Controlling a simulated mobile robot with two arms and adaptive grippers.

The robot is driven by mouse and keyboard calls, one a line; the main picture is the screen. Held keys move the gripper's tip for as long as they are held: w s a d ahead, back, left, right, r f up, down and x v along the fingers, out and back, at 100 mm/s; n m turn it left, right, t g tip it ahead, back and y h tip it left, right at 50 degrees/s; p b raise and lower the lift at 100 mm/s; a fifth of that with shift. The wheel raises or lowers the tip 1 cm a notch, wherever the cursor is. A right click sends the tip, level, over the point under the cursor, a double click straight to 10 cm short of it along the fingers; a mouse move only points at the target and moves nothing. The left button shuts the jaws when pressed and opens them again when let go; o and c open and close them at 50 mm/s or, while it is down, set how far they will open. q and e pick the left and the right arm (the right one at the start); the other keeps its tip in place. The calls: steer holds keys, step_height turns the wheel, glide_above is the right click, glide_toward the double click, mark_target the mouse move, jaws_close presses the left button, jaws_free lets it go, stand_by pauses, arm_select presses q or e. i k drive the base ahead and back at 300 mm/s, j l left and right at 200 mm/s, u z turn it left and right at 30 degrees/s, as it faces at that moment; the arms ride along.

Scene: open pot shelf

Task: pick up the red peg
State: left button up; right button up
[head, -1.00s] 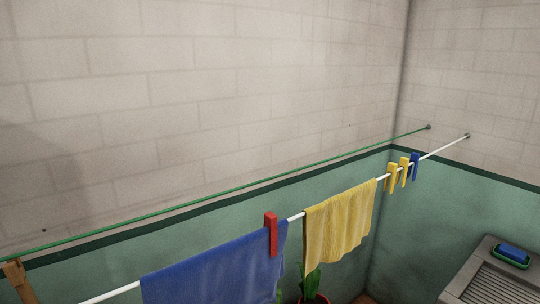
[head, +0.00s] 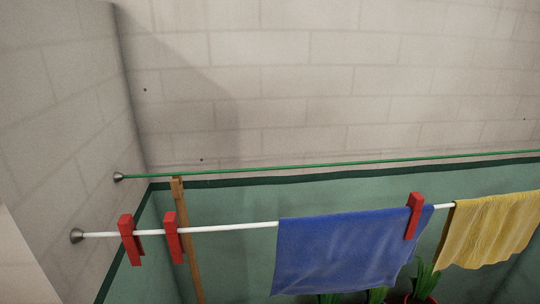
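Three red pegs show on the white line in the head view. One red peg (head: 126,240) hangs near the line's left end, and a second red peg (head: 172,238) hangs just right of it, apart from it; neither has cloth in it. A third red peg (head: 413,216) sits over the top right corner of the blue cloth (head: 345,254) on the line. Neither of my grippers is in view.
The white line (head: 230,227) runs from a wall mount at the left. A green line (head: 330,163) runs behind and above it. A wooden pole (head: 186,240) stands behind the line. A yellow cloth (head: 490,230) hangs at right, with potted plants (head: 423,282) below.

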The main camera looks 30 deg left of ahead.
mark_target(170, 220)
steer(key=u, duration=1.45)
